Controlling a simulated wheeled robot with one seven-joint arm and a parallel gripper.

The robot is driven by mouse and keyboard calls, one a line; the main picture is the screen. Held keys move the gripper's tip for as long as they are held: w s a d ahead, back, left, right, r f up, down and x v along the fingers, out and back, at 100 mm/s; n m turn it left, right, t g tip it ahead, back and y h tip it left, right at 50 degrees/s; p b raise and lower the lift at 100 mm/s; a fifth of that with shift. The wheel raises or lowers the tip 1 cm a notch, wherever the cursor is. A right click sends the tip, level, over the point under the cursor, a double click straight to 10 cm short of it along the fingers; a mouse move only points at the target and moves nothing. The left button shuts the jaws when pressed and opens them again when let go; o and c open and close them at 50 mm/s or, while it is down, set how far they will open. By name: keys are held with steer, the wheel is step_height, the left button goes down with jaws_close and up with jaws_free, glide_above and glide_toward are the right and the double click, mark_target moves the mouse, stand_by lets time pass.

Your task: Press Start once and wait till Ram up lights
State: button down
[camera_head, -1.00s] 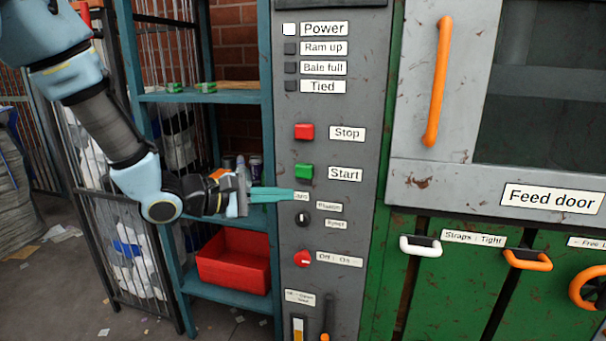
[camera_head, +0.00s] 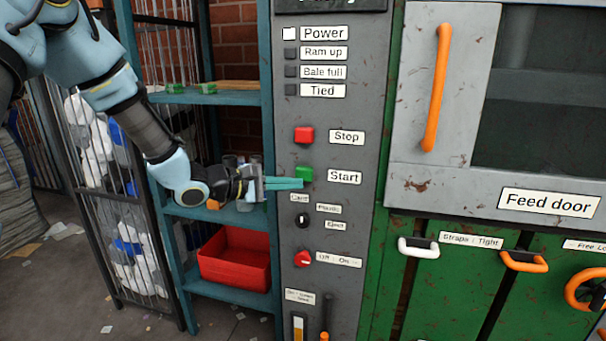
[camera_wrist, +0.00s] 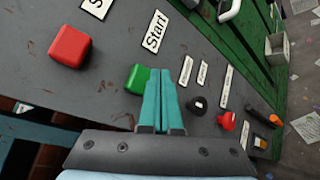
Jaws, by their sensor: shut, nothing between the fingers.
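The green Start button (camera_head: 304,173) sits on the grey control panel (camera_head: 349,225), with its Start label to the right. My gripper (camera_head: 301,183) is shut and empty, its teal fingertips just below and left of the button. In the wrist view the fingers (camera_wrist: 161,75) reach up beside the green button (camera_wrist: 137,78) and cover its right edge; I cannot tell whether they touch it. The Ram up lamp (camera_head: 290,53) is dark. The Power lamp (camera_head: 289,33) is lit white. The Bale full (camera_head: 291,72) and Tied (camera_head: 291,90) lamps are dark.
The red Stop button (camera_head: 304,135) is above Start. A black knob (camera_head: 302,221) and a red Off/On switch (camera_head: 303,259) are below. A teal shelf with a red bin (camera_head: 236,258) stands left; the feed door (camera_head: 413,100) is right.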

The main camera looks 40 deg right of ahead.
mark_target(304, 173)
steer(key=shift+w+d, duration=0.4)
steer(key=shift+d, duration=0.2)
steer(key=shift+d+f+b, duration=0.1)
steer(key=shift+b, duration=0.2)
stand_by(1.4)
steer(key=shift+w+d, duration=0.25)
